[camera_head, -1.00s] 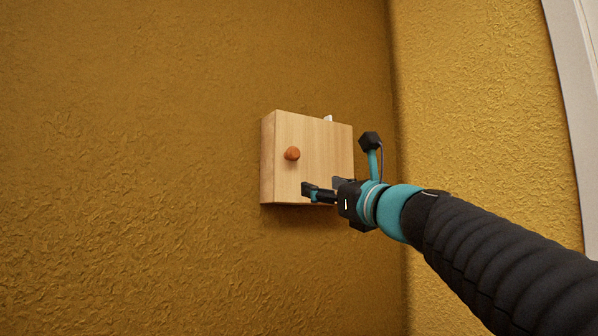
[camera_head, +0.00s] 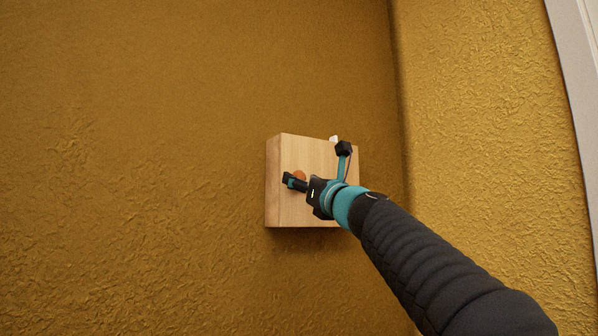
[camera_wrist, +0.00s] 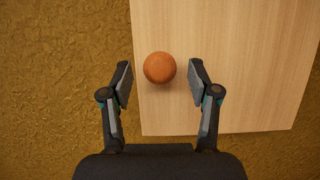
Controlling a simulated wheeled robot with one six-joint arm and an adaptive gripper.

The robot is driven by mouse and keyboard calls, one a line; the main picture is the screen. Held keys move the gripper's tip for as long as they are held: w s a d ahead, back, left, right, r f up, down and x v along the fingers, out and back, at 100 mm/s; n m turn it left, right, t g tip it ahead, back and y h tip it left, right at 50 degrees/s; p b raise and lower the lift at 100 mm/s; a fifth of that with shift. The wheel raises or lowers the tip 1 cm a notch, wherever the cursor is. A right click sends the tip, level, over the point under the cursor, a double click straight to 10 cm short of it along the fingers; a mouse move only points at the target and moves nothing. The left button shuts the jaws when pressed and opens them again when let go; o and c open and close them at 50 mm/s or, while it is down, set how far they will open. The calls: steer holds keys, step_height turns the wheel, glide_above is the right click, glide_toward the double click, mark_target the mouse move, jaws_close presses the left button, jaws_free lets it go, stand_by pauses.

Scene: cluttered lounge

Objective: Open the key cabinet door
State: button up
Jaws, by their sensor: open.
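The key cabinet (camera_head: 318,154) is a pale wooden box on the wall, and its door looks shut. Its round orange-brown knob (camera_head: 299,175) is on the left part of the door, partly hidden by my gripper in the head view. In the wrist view the door (camera_wrist: 240,75) fills the upper right, and the knob (camera_wrist: 159,67) shows between my open fingertips, near their tips. My gripper (camera_wrist: 160,82) is open and empty, with a gap on both sides of the knob. In the head view my gripper (camera_head: 290,182) is in front of the knob.
The textured yellow-brown wall (camera_head: 130,170) is bare left of the cabinet. A wall corner lies just to its right, with another yellow wall (camera_head: 480,130) beyond. A small white thing (camera_head: 334,138) shows at the cabinet's top edge. A pale frame (camera_head: 580,60) stands at far right.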

steer(key=shift+p+x, duration=0.3)
steer(key=shift+x, duration=0.7)
jaws_close()
steer(key=shift+s+d, duration=0.1)
steer(key=shift+s, duration=0.05)
